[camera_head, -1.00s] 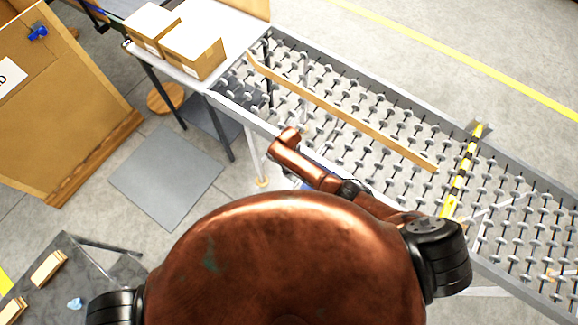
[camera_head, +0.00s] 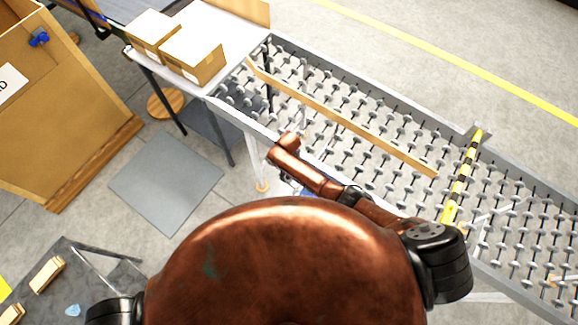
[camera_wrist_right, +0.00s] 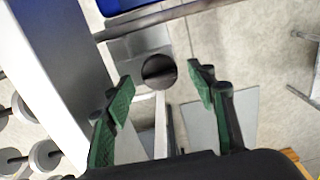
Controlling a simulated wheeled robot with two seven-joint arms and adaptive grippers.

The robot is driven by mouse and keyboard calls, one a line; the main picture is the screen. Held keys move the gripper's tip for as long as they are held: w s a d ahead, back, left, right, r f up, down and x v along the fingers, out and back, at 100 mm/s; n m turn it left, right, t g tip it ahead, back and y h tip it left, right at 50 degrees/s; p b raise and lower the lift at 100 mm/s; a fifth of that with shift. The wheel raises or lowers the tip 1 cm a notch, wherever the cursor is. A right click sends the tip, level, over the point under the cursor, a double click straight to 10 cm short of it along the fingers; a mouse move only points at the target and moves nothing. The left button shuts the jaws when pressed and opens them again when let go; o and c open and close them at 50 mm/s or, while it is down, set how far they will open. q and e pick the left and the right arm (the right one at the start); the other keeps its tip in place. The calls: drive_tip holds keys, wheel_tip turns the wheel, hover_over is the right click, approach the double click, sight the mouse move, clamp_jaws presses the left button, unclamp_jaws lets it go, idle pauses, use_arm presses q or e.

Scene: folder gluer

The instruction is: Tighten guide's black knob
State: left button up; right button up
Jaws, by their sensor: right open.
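The black knob (camera_wrist_right: 159,71) shows in the right wrist view as a dark round disc, seen face on. It sits in front of a grey metal bracket. My right gripper (camera_wrist_right: 161,88) is open, with its green-padded fingers to the left and right of the knob in the picture. I cannot tell how far the fingertips are from it. In the head view the guide (camera_head: 345,120) is a long tan bar lying diagonally over the conveyor. My right arm reaches to the conveyor's near edge there, and the knob is hidden. My left gripper is out of view.
The skate-wheel conveyor (camera_head: 400,185) has metal side rails, and a yellow-black striped bar (camera_head: 462,178) crosses it. Cartons (camera_head: 193,55) stand on the white table (camera_head: 235,28) at its upper-left end. A grey floor plate (camera_head: 166,178) lies left of the conveyor's legs.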

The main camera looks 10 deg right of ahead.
wheel_tip(320, 180, up, 11)
idle(0.4)
drive_tip(key=shift+d, duration=0.1)
idle(0.3)
